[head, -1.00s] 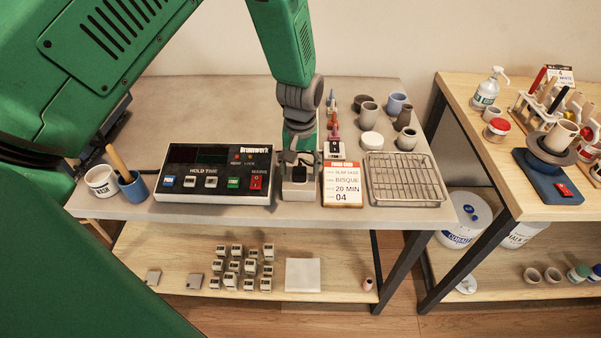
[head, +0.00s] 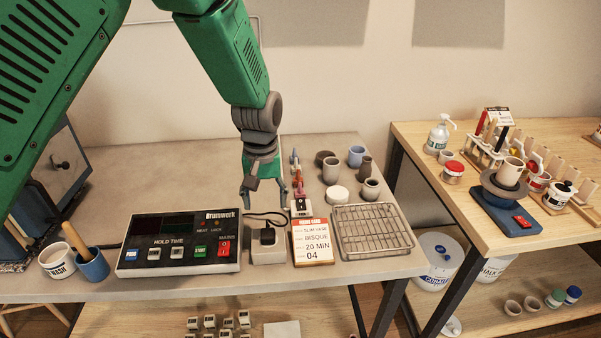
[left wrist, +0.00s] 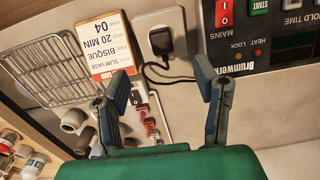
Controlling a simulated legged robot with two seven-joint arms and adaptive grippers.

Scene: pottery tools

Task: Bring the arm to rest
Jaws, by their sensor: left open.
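My left gripper (head: 264,192) is open and empty in the head view, raised above the table behind the grey socket block. Its two fingers (left wrist: 165,95) stand wide apart in the left wrist view, with nothing between them but the table behind. A black plug (head: 268,236) sits in the socket block (head: 268,255), apart from the fingers; the plug also shows in the left wrist view (left wrist: 160,42). My right gripper is not in view.
The control box (head: 180,243) is left of the socket block. The firing card (head: 312,241) and wire rack (head: 372,231) are to its right. Several small pots (head: 332,170) stand behind the rack. A blue cup (head: 92,264) with a wooden handle stands at the left.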

